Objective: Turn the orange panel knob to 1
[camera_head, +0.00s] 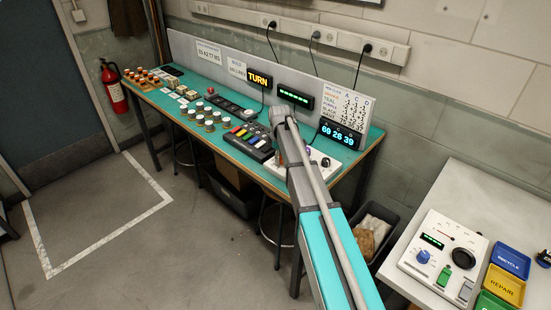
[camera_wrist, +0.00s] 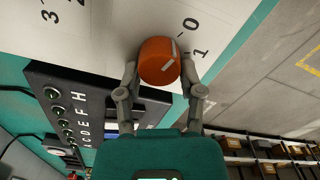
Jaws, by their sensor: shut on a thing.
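The orange knob (camera_wrist: 158,62) stands on a white panel (camera_wrist: 110,30) in the wrist view. A white pointer mark shows on its right side, facing the printed 0 and 1; I cannot tell exactly which it lines up with. The 0 is at the upper right of the knob and the 1 is to its right. My gripper (camera_wrist: 159,80) is shut on the knob, one finger on each side. In the head view the white panel (camera_head: 325,168) lies at the near right end of the teal bench, and my arm hides much of it.
A black strip of lettered switches (camera_wrist: 85,110) lies beside the panel; a keypad with coloured keys (camera_head: 250,137) is left of it in the head view. A lit display (camera_head: 340,134) stands behind. A side table (camera_head: 480,200) with another control box is at right.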

